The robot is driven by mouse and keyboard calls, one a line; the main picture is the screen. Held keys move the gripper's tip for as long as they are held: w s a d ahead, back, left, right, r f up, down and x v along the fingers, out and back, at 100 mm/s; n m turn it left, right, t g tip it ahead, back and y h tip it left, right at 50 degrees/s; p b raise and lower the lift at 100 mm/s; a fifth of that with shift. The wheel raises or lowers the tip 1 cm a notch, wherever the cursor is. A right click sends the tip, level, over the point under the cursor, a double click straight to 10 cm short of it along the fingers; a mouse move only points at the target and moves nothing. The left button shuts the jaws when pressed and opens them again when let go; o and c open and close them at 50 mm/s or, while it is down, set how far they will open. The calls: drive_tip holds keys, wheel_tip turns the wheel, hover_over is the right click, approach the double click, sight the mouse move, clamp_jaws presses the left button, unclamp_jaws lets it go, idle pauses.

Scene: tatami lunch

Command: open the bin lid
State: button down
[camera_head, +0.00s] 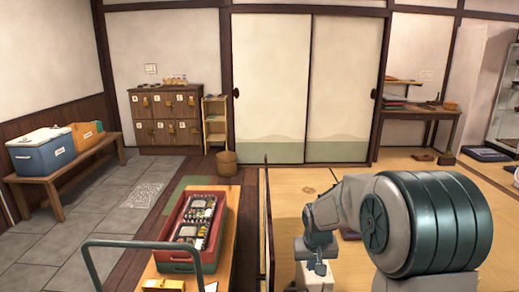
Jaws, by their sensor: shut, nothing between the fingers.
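A small brown round bin (227,163) stands on the floor in front of the sliding doors, left of centre. Its top is too small to tell whether a lid lies on it. My gripper (314,268) points down at the lower right of centre, over the tatami side, shut and empty. It is well apart from the brown bin, nearer to me and to its right. A pale box-like thing (317,277) shows just below my gripper, cut by the frame's lower edge; I cannot tell what it is or whether they touch.
A red crate (171,262) with packed trays stands on a wooden table in front, behind a green rail. A thin dark partition edge (267,225) stands between table and tatami. A blue cooler (42,160) sits on the left bench.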

drive_tip(key=s+r+p, duration=0.4)
drive_tip(key=s+r, duration=0.5)
drive_tip(key=s, duration=0.3)
drive_tip(key=s+r+p, duration=0.4)
drive_tip(key=s+r, duration=0.5)
drive_tip(key=s, duration=0.4)
drive_tip(key=shift+y, duration=0.3)
drive_tip(key=c, duration=1.9)
unclamp_jaws()
drive_tip(key=shift+s, duration=0.25)
drive_tip(key=o, duration=0.4)
drive_tip(key=shift+s+a, duration=0.1)
drive_tip(key=shift+s, duration=0.05)
drive_tip(key=shift+a, duration=0.1)
